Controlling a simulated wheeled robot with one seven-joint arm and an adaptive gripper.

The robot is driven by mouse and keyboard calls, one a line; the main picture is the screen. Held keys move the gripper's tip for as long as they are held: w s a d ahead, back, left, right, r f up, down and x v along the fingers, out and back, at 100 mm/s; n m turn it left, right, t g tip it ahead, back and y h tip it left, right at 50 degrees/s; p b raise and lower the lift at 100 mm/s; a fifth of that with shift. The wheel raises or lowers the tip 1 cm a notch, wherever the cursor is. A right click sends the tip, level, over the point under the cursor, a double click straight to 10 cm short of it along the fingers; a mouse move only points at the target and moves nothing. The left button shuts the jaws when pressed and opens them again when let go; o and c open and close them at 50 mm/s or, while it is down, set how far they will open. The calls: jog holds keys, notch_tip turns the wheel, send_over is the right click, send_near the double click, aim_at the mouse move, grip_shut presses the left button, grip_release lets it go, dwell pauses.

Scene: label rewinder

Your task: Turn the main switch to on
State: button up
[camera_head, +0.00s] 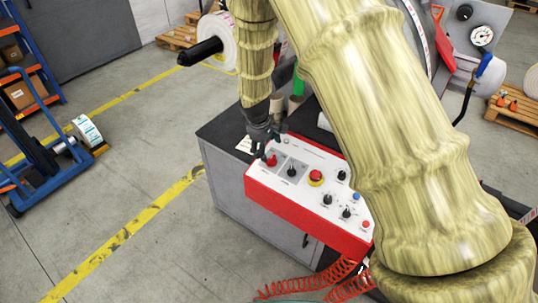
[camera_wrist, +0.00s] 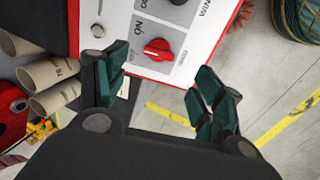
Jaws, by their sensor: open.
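The main switch is a red rotary knob (camera_wrist: 158,49) on a grey patch of the white panel, with "ON" and other small lettering around it in the wrist view. In the head view the red knob (camera_head: 272,160) sits at the panel's left end. My gripper (camera_wrist: 158,82) is open and empty, its two dark green fingers apart on either side below the knob in the wrist view. In the head view my gripper (camera_head: 263,148) is right over the knob, pointing down. I cannot tell whether a finger touches it.
The red-edged control panel (camera_head: 300,208) carries a red emergency button (camera_head: 316,176) and several black knobs to the right. A black selector (camera_head: 291,171) is close beside the switch. Cardboard cores (camera_wrist: 48,74) lie nearby on the dark top. My arm hides part of the machine.

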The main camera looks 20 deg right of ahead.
aim_at(270, 158)
jog(key=x, duration=0.3)
jog(key=w+p+x, duration=0.1)
jog(key=x, duration=0.1)
jog(key=shift+w+f+p, duration=0.1)
jog(key=shift+f+p, duration=0.2)
jog(key=shift+d+f, duration=0.1)
jog(key=shift+f, duration=0.25)
jog(key=shift+s+d+f+p, duration=0.1)
jog(key=shift+s+f+p, duration=0.15)
jog(key=shift+s+p, duration=0.15)
jog(key=shift+w+d+f, duration=0.1)
jog(key=shift+w+f, duration=0.15)
jog(key=shift+f, duration=0.2)
jog(key=shift+w+d+f, duration=0.1)
jog(key=shift+w+f, duration=0.1)
jog(key=shift+f, duration=0.25)
jog(key=shift+s+r, duration=0.15)
jog(key=shift+s, duration=0.05)
jog(key=shift+w, duration=0.15)
jog(key=c, duration=1)
